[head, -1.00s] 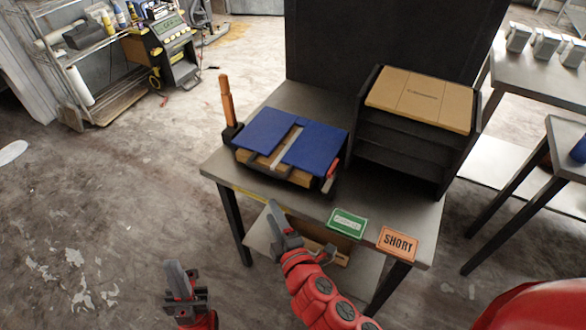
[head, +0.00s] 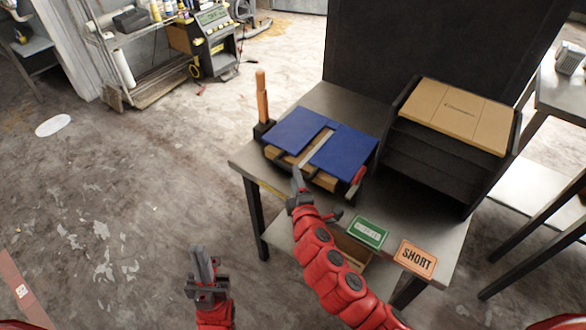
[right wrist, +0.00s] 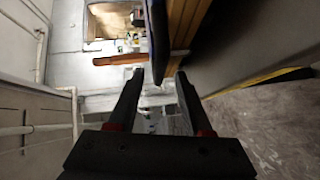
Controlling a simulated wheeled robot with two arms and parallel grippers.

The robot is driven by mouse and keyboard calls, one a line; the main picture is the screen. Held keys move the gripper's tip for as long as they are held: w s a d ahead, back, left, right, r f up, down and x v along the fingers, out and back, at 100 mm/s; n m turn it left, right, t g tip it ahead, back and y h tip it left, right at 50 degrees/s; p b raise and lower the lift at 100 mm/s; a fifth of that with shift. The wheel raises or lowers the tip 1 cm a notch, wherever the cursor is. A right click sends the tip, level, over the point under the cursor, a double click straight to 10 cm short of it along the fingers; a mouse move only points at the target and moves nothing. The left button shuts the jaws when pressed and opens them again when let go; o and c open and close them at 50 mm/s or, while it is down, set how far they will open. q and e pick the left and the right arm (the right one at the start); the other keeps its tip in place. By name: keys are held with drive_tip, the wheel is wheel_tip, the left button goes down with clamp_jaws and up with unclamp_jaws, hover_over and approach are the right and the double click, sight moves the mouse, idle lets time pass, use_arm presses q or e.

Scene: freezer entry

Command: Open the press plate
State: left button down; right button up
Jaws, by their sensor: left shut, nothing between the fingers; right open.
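The press (head: 330,183) sits on the metal table, with two blue plates (head: 342,151) lying flat on top and a pale strip between them. Its wooden handle (head: 262,97) stands upright at the back left corner. A red grip (head: 359,175) is at its right front corner. My right gripper (head: 297,177) is open at the press's front edge. In the right wrist view, a blue plate edge (right wrist: 157,38) and wooden layers (right wrist: 185,28) lie just ahead of the open fingers (right wrist: 160,76); contact is unclear. My left gripper (head: 202,262) is shut and empty, low and left of the table.
A green card (head: 367,232) and an orange SHORT card (head: 415,259) lie at the table's front edge.

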drive_tip(key=x, duration=0.3)
drive_tip(key=shift+w+r, duration=0.1)
drive_tip(key=shift+w+a, duration=0.1)
drive_tip(key=shift+w, duration=0.25)
clamp_jaws()
idle(1.2)
